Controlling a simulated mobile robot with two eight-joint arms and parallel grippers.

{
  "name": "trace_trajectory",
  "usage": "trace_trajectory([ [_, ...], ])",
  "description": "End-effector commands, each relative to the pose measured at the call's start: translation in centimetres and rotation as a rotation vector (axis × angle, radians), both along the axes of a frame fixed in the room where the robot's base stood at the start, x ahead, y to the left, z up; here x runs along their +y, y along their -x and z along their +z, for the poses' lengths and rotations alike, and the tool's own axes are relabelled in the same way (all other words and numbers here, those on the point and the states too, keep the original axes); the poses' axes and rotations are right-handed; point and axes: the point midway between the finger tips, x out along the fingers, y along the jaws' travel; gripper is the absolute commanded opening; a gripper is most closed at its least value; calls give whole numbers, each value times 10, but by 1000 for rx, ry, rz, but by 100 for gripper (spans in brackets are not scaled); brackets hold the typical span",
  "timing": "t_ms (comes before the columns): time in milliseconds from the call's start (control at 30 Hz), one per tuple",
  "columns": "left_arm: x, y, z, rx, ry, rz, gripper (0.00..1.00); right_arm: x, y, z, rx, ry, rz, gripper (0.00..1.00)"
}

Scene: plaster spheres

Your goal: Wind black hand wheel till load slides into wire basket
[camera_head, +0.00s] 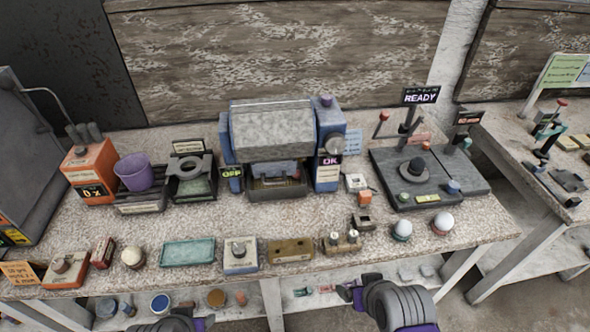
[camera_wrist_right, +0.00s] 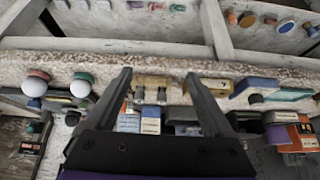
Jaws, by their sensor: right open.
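I cannot clearly make out a black hand wheel or a wire basket. A dark round ring (camera_head: 191,166) sits on a small black stand left of the blue machine (camera_head: 330,130), and a black knob (camera_head: 417,164) stands on a dark plate at the right; either may be the wheel. The blue machine has a grey drum-like cover and a dark open tray (camera_head: 277,187) below. Which piece is the load is unclear. My right gripper (camera_head: 352,291) is low before the table's front edge; its fingers (camera_wrist_right: 160,78) are apart and empty. My left gripper (camera_head: 178,321) is mostly cut off.
Two white spheres on small bases (camera_head: 402,229) stand front right. A green tray (camera_head: 187,253), a white block (camera_head: 240,255) and a brown block (camera_head: 291,250) line the front. A purple cup (camera_head: 134,172) stands left. Speckled tabletop shows bare between the rows.

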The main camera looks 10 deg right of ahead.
Motion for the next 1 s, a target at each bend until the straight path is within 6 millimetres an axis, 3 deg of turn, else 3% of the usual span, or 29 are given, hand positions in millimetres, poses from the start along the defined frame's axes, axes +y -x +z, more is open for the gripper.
trace_trajectory([
  [200,0,4,-13,7,0,0,50,5,-135,93,-346,-26,35,86],
  [300,0,5,-17,9,0,0,50,1,-184,133,-491,-19,30,86],
  [433,0,5,-19,10,0,0,50,-4,-221,165,-606,-9,17,86],
  [600,0,6,-20,10,0,0,50,-6,-237,171,-638,-3,14,86],
  [1000,0,6,-23,12,0,0,50,-3,-298,145,-636,-5,13,86],
])
